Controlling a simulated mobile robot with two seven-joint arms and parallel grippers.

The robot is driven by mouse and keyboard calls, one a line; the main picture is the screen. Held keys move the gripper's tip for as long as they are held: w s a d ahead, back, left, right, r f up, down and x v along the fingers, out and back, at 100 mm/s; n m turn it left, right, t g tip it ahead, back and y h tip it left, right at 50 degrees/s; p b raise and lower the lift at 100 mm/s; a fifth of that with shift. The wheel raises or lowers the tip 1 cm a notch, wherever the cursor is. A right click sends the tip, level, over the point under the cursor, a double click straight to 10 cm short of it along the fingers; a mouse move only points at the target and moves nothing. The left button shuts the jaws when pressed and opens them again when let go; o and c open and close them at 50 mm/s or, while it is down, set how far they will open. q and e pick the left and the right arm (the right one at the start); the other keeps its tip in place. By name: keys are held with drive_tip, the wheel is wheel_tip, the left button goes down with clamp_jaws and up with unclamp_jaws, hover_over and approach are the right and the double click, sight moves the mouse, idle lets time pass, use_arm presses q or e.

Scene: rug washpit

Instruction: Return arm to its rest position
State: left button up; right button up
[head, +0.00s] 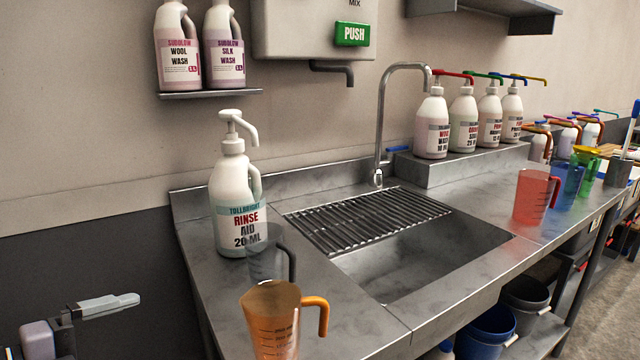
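A dark bracket with a pale grey finger-like bar (105,304) and a lilac-grey block (37,340) shows at the lower left, cut off by the frame edge. It looks like part of my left gripper, in the air left of the steel counter, touching nothing that I can see. Whether its fingers are apart or closed is unclear, and I see nothing held. The rest of the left arm is outside the picture. My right gripper and arm are not in view.
An orange measuring jug (275,325) and smoky jug (266,262) are at the near counter corner, by a rinse aid bottle (230,195). The sink (425,265) is right, with a red jug (533,196) beyond. Buckets (486,333) sit below. Space left of the counter looks clear.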

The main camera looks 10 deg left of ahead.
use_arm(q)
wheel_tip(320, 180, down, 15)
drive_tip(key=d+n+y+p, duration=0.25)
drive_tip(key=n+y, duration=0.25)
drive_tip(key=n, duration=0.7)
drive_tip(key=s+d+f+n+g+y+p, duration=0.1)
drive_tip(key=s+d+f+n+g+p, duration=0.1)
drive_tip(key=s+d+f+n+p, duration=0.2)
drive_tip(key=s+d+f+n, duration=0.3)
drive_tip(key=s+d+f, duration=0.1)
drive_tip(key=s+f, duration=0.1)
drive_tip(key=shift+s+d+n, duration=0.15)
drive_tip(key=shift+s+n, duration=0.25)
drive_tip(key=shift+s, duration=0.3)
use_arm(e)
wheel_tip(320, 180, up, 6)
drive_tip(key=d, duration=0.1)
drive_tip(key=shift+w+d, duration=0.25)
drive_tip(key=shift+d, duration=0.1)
